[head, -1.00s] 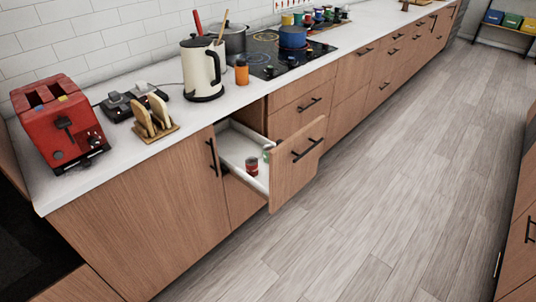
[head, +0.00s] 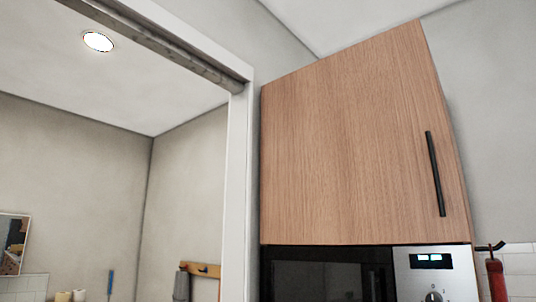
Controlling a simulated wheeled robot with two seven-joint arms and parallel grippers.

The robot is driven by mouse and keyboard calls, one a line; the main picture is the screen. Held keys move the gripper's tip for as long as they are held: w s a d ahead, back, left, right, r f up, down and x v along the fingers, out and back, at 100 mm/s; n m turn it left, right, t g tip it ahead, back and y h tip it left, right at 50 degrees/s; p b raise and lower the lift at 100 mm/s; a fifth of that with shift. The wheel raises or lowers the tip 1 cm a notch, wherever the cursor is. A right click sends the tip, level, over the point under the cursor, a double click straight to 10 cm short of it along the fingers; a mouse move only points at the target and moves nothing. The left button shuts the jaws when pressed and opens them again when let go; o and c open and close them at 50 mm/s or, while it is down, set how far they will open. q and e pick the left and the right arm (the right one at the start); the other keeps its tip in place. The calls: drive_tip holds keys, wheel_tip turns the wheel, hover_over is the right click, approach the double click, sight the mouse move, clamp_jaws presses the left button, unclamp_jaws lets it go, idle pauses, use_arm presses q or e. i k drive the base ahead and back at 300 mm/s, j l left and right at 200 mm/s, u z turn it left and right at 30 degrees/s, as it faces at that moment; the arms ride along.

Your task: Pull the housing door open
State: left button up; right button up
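A wooden cabinet door (head: 345,150) with a vertical black bar handle (head: 435,174) near its right edge fills the upper right middle of the head view. The door looks shut. Below it is a built-in appliance with a dark glass front (head: 318,280) and a steel control panel (head: 436,272) with a lit display and a knob. I cannot tell from the picture which of these is the housing door. Neither of my grippers is in view.
A white door frame (head: 236,190) stands left of the cabinet, opening to a room with a ceiling light (head: 98,41) and wall hooks (head: 203,269). A red fire extinguisher (head: 496,278) hangs at the right of the appliance.

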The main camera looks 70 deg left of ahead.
sight(357, 149)
drive_tip(key=u, duration=1.75)
